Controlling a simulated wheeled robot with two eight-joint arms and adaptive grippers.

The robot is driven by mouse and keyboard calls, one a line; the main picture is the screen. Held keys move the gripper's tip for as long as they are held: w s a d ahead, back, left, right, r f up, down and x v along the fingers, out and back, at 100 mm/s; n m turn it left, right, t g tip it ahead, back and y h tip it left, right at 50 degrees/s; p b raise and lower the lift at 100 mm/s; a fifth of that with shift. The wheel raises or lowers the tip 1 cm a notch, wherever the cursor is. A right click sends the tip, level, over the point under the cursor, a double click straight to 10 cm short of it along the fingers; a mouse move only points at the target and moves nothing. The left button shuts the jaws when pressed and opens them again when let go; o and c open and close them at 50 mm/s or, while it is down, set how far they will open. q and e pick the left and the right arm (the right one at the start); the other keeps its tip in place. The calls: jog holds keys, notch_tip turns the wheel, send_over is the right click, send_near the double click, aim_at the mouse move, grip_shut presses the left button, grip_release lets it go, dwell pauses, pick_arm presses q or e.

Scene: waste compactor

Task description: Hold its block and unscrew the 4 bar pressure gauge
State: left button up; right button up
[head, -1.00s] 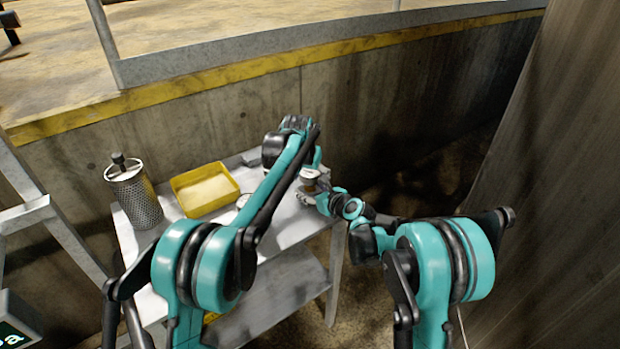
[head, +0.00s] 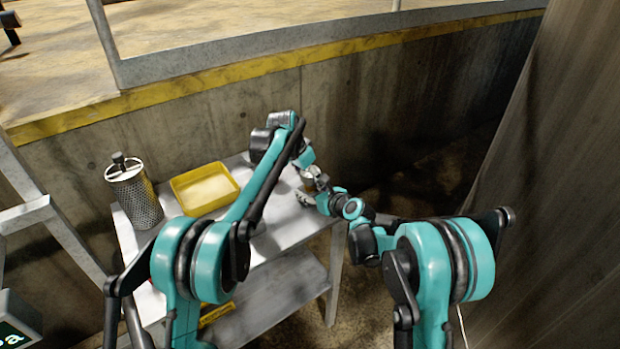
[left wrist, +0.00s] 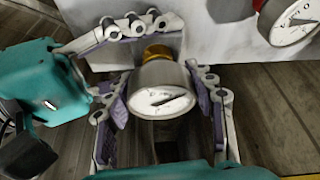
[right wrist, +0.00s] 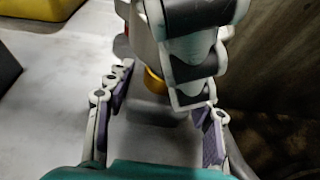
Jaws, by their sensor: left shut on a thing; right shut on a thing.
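The pressure gauge (left wrist: 163,95) is a grey round can with a white dial, its numbers too small to read. It sits on a brass fitting (left wrist: 157,53), which also shows in the right wrist view (right wrist: 154,82). My left gripper (left wrist: 163,108) is shut on the gauge, with a finger at each side. The grey block (right wrist: 150,108) is below the brass fitting, partly hidden. My right gripper (right wrist: 160,112) is shut on the block near the table's right edge. The left fingers cover part of the gauge in the right wrist view.
On the grey table (head: 285,235) stand a yellow tray (head: 205,188) and a perforated metal cylinder (head: 134,190). A concrete wall (head: 225,125) runs behind the table.

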pick_arm(q)
jog(key=c, duration=0.4)
jog(key=n, duration=0.2)
jog(key=n+y, duration=0.1)
jog(key=n, duration=0.1)
jog(key=shift+d+t+y, duration=0.1)
jog(key=shift+t+y, duration=0.2)
jog(key=shift+t, duration=0.1)
jog(key=shift+n, duration=0.6)
jog(key=n+y, duration=0.2)
jog(key=n, duration=0.2)
jog(key=shift+n, duration=0.6)
jog(key=n+y, duration=0.1)
jog(key=n, duration=0.1)
jog(key=n+y, duration=0.1)
jog(key=n, duration=0.2)
jog(key=shift+g, duration=0.3)
